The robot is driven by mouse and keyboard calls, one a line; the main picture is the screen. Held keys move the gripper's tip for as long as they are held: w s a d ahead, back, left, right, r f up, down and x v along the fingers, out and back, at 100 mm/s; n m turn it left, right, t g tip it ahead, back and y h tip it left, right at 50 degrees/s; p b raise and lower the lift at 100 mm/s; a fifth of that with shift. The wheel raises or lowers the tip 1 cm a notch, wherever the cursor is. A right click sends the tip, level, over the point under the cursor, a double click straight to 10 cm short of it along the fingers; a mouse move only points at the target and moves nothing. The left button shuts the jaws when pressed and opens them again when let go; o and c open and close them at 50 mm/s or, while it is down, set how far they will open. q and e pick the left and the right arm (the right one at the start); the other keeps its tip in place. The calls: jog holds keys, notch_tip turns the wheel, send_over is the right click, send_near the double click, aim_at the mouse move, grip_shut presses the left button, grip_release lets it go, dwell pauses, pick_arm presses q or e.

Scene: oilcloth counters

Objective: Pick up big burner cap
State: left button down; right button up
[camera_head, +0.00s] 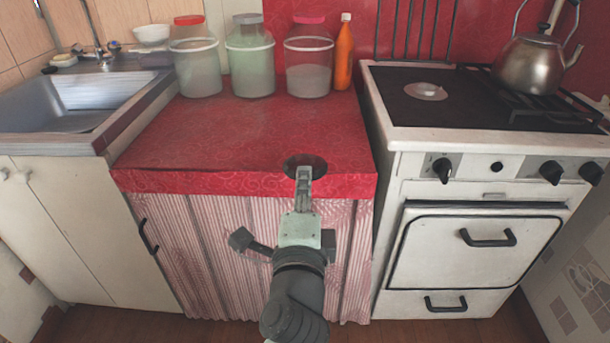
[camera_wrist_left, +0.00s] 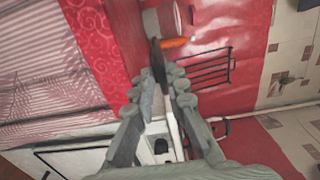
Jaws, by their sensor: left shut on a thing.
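The big burner cap (camera_head: 296,160) is a dark round disc in the head view, over the front edge of the red counter. My left gripper (camera_head: 304,173) reaches up from the bottom and is shut on its near edge. In the left wrist view the cap (camera_wrist_left: 157,58) shows as a dark, thin shape, nearly edge-on, between the fingertips of the left gripper (camera_wrist_left: 167,80). The fingers hide part of it. I cannot tell whether the cap touches the cloth. My right gripper is in neither view.
The stove (camera_head: 385,133) stands at right, with a bare pale burner (camera_head: 426,91) and a metal kettle (camera_head: 530,65). Several lidded jars and an orange bottle (camera_head: 344,55) line the counter's back. A sink (camera_head: 70,105) is at left. The counter's middle (camera_head: 235,130) is clear.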

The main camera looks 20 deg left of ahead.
pick_arm(q)
jog(key=s, duration=0.2)
jog(key=s+d+r, duration=0.1)
jog(key=shift+s, duration=0.2)
